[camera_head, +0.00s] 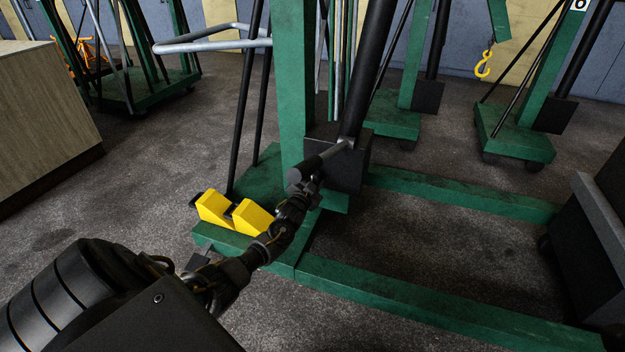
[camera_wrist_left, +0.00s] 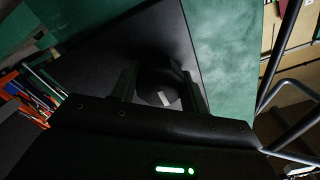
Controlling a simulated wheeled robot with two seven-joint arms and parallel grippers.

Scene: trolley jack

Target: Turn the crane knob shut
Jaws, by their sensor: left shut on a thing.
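The near crane has a green post (camera_head: 290,90) and a black jack block (camera_head: 345,160) at its foot, with a dark cylindrical handle (camera_head: 315,168) on a grey rod. My left gripper (camera_head: 309,186) is beside the block, just below the handle's end. In the left wrist view, my gripper's two fingers (camera_wrist_left: 158,84) are shut on a dark round knob (camera_wrist_left: 160,92) with a small pale mark on its face. The knob is hidden in the head view, and its turned angle cannot be told. My right gripper is not in view.
Two yellow pedals (camera_head: 235,213) sit on the green base left of the gripper. Green legs (camera_head: 440,305) run along the floor to the right. Other cranes stand behind, one with a yellow hook (camera_head: 484,66). A wooden cabinet (camera_head: 45,115) is at left; grey floor lies between.

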